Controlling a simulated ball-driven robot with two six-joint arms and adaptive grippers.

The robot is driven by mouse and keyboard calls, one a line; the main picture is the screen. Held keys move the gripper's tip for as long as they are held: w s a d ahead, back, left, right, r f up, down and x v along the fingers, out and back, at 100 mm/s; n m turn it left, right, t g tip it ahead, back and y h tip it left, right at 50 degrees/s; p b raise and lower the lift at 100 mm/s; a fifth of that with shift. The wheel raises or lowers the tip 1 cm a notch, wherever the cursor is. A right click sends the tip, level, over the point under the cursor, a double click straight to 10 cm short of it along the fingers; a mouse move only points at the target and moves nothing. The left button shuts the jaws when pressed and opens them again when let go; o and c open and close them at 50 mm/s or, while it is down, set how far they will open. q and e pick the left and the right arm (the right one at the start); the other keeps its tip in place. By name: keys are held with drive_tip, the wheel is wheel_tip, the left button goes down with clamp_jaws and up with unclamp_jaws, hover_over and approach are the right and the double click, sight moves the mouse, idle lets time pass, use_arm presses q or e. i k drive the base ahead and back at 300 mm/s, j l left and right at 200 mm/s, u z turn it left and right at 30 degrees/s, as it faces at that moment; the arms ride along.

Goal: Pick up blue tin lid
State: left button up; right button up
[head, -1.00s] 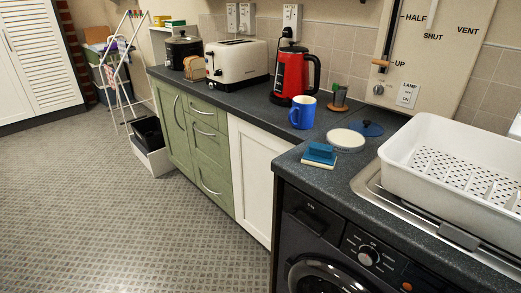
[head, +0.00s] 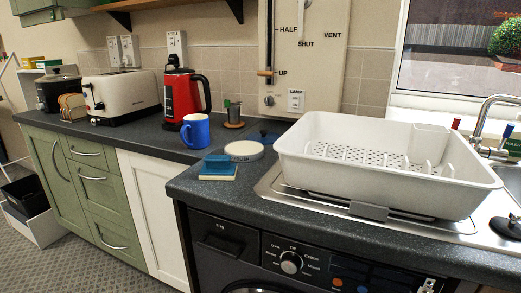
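The blue tin lid (head: 263,137) lies on the dark counter behind the round white tin marked "POLISH" (head: 244,151). Its right part is hidden by the white dish rack's corner. The tin sits in front of the lid and covers part of its near edge. Neither of my grippers shows in the head view.
A blue-topped sponge or brush (head: 218,168) lies left of the tin. The large white dish rack (head: 390,185) stands close on the right, beside the sink tap (head: 484,120).

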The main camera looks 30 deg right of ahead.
sight(264, 137)
drive_tip(key=i+l+z, duration=0.1)
drive_tip(key=z, duration=0.85)
